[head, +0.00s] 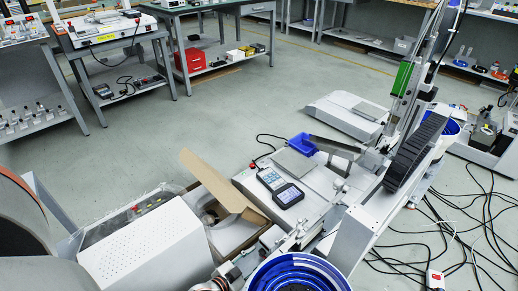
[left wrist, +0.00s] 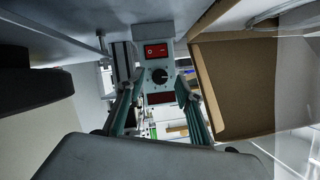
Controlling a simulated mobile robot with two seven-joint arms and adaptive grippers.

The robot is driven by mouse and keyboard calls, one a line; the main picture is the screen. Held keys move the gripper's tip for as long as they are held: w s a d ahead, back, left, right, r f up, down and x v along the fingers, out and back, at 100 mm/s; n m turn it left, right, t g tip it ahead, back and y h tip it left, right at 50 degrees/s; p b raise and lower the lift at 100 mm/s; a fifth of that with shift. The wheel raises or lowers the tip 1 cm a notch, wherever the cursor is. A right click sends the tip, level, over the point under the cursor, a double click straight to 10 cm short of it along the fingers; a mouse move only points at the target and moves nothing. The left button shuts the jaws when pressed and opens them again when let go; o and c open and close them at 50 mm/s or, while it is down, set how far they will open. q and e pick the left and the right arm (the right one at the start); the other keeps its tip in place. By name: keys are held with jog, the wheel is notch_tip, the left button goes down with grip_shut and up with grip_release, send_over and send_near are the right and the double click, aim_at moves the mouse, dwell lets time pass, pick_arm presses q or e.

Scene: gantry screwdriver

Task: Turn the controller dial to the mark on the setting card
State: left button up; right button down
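The controller (left wrist: 157,60) is a grey panel straight ahead in the left wrist view. It has a red switch (left wrist: 156,51), a round black dial (left wrist: 159,76) with a pale scale, and a dark red display (left wrist: 160,98). My left gripper (left wrist: 160,84) points at the panel. Its two teal fingers are spread, one on each side of the dial in the picture. I see no grip on the dial; the distance left to it is unclear. In the head view I cannot make out the left fingers. I cannot pick out the setting card or read the dial's mark. My right gripper is not in view.
An open cardboard box (head: 228,192) stands beside the work area; its brown wall (left wrist: 235,85) is close right of the fingers. A perforated white housing (head: 145,252), a blue bowl feeder (head: 300,272), handheld devices (head: 288,194) and a blue bin (head: 302,145) surround it. Cables lie on the floor.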

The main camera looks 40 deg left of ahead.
pick_arm(q)
jog(key=shift+w+f, duration=0.15)
jog(key=shift+w, duration=0.4)
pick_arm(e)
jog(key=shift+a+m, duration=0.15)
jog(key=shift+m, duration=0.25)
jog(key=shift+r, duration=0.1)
pick_arm(q)
grip_shut()
jog(key=shift+f+m+t+y, duration=0.1)
jog(key=shift+m+t+y, duration=0.2)
jog(key=shift+m+y, duration=0.9)
jog(key=shift+m+h, duration=0.3)
grip_release()
